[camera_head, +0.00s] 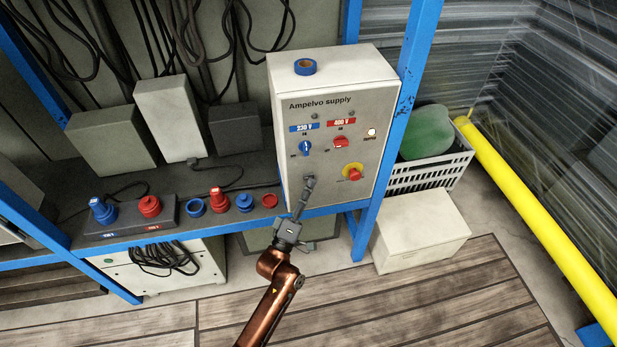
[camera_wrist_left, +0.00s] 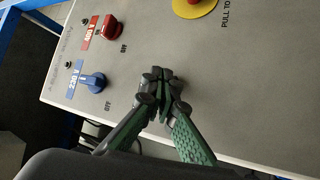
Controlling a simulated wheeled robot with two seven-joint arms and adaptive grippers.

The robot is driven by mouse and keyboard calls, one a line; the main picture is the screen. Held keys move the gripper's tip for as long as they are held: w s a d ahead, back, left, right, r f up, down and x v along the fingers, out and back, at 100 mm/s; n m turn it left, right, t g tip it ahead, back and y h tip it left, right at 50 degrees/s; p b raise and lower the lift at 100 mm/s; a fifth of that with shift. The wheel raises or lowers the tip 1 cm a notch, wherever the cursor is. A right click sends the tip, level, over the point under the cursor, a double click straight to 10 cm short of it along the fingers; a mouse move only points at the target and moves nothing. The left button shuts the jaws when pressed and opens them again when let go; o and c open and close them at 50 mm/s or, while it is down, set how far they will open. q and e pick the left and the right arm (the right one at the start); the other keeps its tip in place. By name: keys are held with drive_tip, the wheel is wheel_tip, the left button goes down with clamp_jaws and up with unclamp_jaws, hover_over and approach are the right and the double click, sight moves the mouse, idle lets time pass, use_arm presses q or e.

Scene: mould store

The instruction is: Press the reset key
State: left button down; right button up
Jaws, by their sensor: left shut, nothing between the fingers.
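The grey control box marked "Ampelvo supply" (camera_head: 318,122) stands on the blue-framed shelf. A small round white key (camera_head: 372,132), likely the reset key, is on the right of its front panel; its label is too small to read surely. It is not seen in the left wrist view. My left gripper (camera_head: 308,181) is shut and empty, at the lower left of the panel, below the blue knob (camera_head: 306,148). In the left wrist view its closed fingertips (camera_wrist_left: 160,76) are over bare panel; I cannot tell whether they touch. My right gripper is not in view.
A red knob (camera_head: 341,142) and a stop button on a yellow plate (camera_head: 353,171) lie between gripper and key; the stop button also shows in the left wrist view (camera_wrist_left: 193,5). A blue tape roll (camera_head: 305,67) sits on top. A blue post (camera_head: 402,110) stands right of the box.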

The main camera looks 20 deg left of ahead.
use_arm(q)
drive_tip(key=shift+w+a, duration=0.2)
drive_tip(key=shift+w, duration=0.1)
idle(0.5)
drive_tip(key=shift+s, duration=0.1)
drive_tip(key=shift+s+d+p, duration=0.45)
drive_tip(key=shift+s+p, duration=0.05)
drive_tip(key=shift+s, duration=0.05)
drive_tip(key=shift+s, duration=0.1)
